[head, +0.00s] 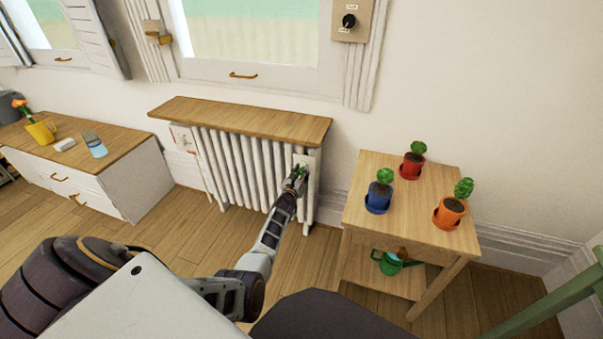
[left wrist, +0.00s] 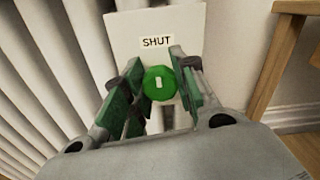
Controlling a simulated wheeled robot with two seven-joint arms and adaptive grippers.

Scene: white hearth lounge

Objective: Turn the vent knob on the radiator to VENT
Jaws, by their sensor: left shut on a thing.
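The white radiator (head: 245,165) stands against the wall under a wooden shelf. The vent knob (left wrist: 160,82) is round and green with a pale mark on its face, mounted on a white plate (left wrist: 125,35) at the radiator's right end. A label reading SHUT (left wrist: 156,42) sits directly above the knob. The pale mark looks close to upright, pointing toward SHUT. No VENT label shows; the gripper may hide it. My left gripper (head: 298,176) is shut on the knob, with its fingers (left wrist: 158,90) on either side. My right gripper is not in view.
A wooden side table (head: 360,215) with red, blue and orange plant pots stands just right of the radiator, a green watering can (head: 390,264) on its lower shelf. A low cabinet (head: 95,185) stands left. Another black knob (head: 348,21) is on the wall above.

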